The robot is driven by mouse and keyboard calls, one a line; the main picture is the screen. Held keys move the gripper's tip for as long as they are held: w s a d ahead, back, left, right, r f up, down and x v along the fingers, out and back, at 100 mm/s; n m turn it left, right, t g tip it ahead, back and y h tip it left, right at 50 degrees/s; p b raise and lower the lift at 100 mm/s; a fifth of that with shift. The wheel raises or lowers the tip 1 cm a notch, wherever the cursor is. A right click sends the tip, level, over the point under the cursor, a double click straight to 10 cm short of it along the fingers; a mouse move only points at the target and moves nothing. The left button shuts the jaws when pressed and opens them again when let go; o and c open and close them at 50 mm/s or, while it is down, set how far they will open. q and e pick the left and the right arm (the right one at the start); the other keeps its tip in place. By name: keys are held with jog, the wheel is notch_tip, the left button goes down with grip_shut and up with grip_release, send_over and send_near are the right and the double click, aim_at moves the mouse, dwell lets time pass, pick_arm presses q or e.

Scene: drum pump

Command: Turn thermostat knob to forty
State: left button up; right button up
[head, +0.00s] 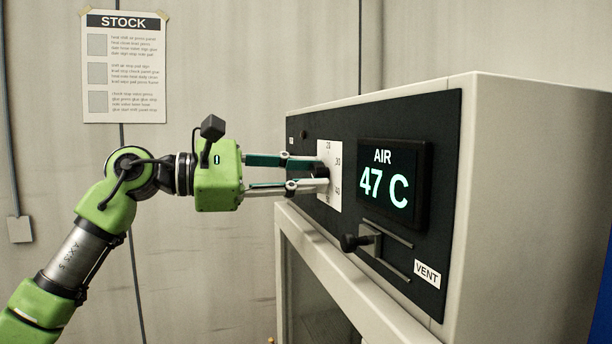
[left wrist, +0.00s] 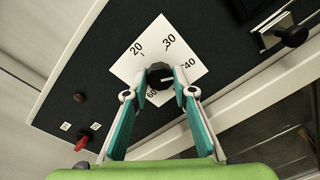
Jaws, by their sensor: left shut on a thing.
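The thermostat knob (left wrist: 159,76) is dark and round, on a white dial card (left wrist: 150,47) with 20, 30, 40 and 60 readable. In the head view the card (head: 333,202) is on the cabinet's black panel, and the knob (head: 319,170) is partly covered by my fingers. My left gripper (head: 318,172) reaches in from the left and is shut on the knob, one finger on each side; it also shows in the left wrist view (left wrist: 160,90). A pale mark on the knob points right, roughly toward the 40 side; its exact reading is unclear. My right gripper is out of view.
The display (head: 390,185) right of the dial reads AIR 47 C. Below it a black-knobbed vent slider (head: 356,242) sticks out beside the VENT label (head: 427,274). The left wrist view shows a red switch (left wrist: 82,142) and a brown button (left wrist: 80,98). A STOCK sheet (head: 124,68) hangs behind.

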pick_arm(q)
jog(key=o, duration=1.1)
jog(key=v, duration=1.2)
